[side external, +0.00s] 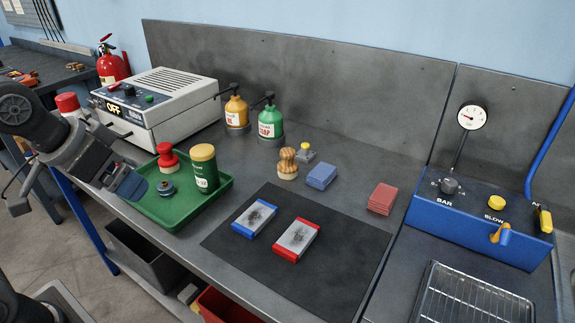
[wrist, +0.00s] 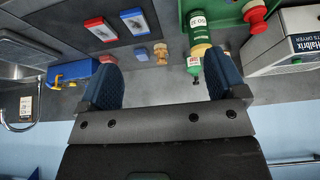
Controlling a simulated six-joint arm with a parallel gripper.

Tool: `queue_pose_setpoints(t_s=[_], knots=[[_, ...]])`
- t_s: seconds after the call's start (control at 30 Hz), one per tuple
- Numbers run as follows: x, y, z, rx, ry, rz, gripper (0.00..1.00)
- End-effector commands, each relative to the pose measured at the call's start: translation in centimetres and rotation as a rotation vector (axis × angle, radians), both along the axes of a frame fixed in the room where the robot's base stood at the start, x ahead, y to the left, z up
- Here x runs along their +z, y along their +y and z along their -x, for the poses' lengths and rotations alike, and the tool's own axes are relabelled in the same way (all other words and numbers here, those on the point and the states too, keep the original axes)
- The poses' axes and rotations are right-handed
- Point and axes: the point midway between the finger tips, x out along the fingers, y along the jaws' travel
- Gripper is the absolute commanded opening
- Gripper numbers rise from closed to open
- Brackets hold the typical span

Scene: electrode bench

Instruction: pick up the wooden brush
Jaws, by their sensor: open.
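The wooden brush (side external: 288,163) has a rounded tan knob and stands upright on the grey bench, behind the dark mat and left of a blue pad. It also shows in the wrist view (wrist: 160,53), small and beyond the gap between my fingers. My gripper (side external: 130,186) is at the left in the side view, by the left end of the green tray and well away from the brush. In the wrist view its two blue fingertips (wrist: 163,82) are spread wide with nothing between them.
The green tray (side external: 221,193) holds a green canister (side external: 204,170), a red-knobbed item (side external: 167,157) and a small blue one. Orange (side external: 237,110) and green (side external: 270,123) pump bottles stand behind. Two framed plates lie on the mat (side external: 335,255).

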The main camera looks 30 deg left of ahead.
Motion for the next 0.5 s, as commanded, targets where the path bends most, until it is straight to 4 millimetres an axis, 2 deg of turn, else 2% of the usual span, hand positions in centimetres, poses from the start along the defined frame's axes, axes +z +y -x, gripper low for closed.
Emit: queue_pose_setpoints(t_s=[0.13,0.27,0.37,0.5], knots=[[1.4,-0.6,-6.2,-0.038,-0.003,0.005,0.9],[1.7,-1.2,-12.2,-0.072,-0.016,0.008,0.9],[1.1,-1.7,-16.8,-0.096,-0.027,0.007,0.9],[-0.9,-2.5,-23.2,-0.126,-0.04,0.009,0.9]])
